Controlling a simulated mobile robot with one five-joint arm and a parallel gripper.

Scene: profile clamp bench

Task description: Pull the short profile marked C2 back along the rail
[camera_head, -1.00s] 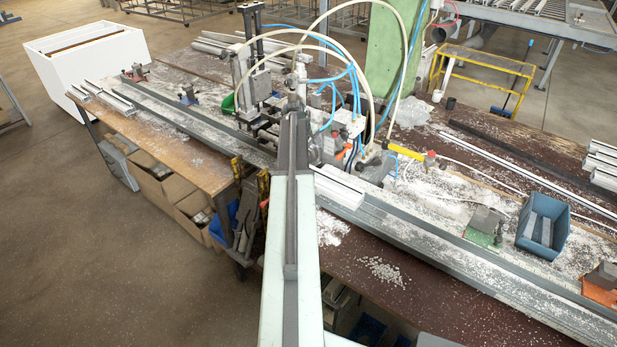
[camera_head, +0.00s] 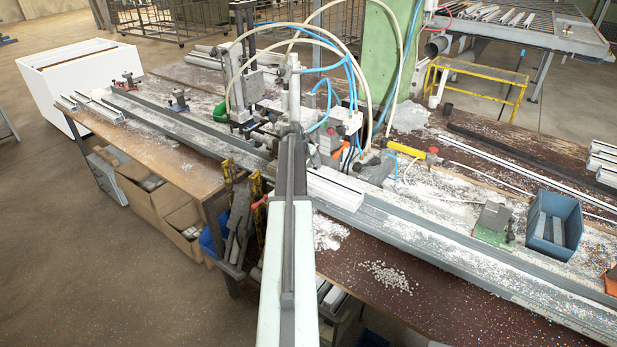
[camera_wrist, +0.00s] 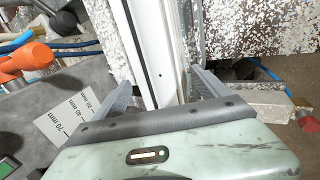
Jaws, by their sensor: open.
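In the wrist view a white profile (camera_wrist: 152,50) with a dark slot line runs away between the two grey fingers of my gripper (camera_wrist: 163,78). The fingers are apart, one on each side of it, and I see no clear contact. No C2 mark is readable, so I cannot tell if this is that piece. In the head view short white profiles (camera_head: 334,188) lie on the long grey rail (camera_head: 430,240), just right of my arm. My arm hides the gripper there.
A clamp machine with hoses (camera_head: 330,125) stands behind the rail. A blue bin (camera_head: 569,240) and a clamp on a green plate (camera_head: 493,238) are to the right. A scale plate (camera_wrist: 66,122) and orange knobs (camera_wrist: 25,60) lie left in the wrist view. White chips litter the bench.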

